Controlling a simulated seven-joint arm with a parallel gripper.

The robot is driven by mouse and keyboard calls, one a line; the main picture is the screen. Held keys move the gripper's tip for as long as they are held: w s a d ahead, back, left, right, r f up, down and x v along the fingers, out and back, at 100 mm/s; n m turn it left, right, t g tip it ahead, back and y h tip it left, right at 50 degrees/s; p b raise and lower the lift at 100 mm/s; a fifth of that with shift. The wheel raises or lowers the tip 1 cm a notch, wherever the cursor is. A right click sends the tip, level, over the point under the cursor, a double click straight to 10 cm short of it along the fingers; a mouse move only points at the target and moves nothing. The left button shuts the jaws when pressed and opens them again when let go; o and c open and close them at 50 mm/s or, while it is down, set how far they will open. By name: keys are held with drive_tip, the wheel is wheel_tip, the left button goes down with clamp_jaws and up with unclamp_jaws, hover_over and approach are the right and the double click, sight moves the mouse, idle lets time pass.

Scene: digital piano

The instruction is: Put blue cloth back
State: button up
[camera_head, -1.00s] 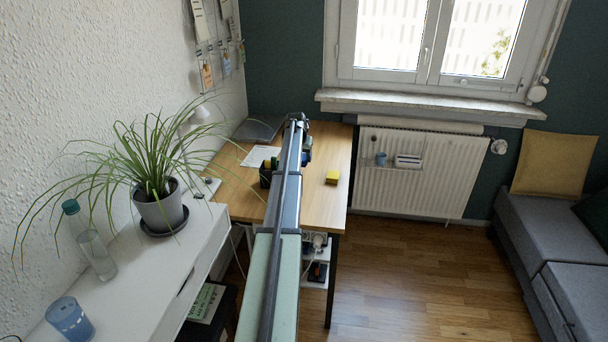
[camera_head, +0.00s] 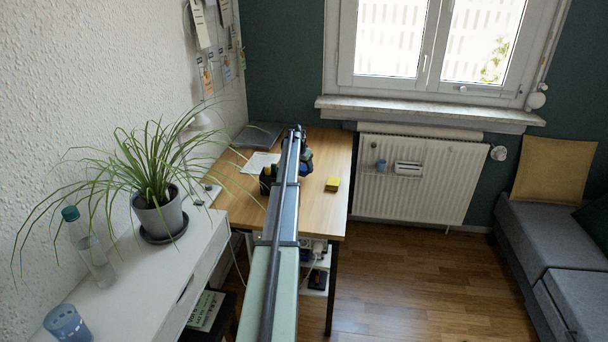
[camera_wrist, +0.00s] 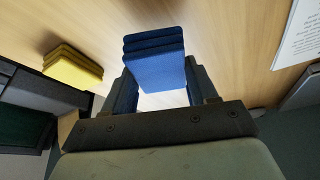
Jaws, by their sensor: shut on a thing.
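My gripper (camera_wrist: 160,72) is shut on the blue cloth (camera_wrist: 154,60), a folded stack of layers held between its two dark fingers in the wrist view. The wooden desk top shows behind the cloth; I cannot tell how far the cloth is from it. In the head view, a small dark blue patch (camera_head: 307,161) shows beside the far end of my arm over the desk (camera_head: 322,205). My arm hides much of the desk there.
A folded yellow cloth (camera_head: 332,184) lies on the desk, also visible in the wrist view (camera_wrist: 73,66). A dark holder (camera_head: 266,182) stands left of my arm, near a white paper (camera_head: 258,163). A laptop (camera_head: 258,135) lies at the back left. The desk's right side is mostly clear.

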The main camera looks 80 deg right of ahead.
drive_tip(key=shift+f, duration=1.8)
drive_tip(key=shift+f, duration=0.2)
drive_tip(key=o, duration=1)
drive_tip(key=v, duration=1.2)
drive_tip(key=shift+w+a+r, duration=0.1)
drive_tip(key=shift+r, duration=0.05)
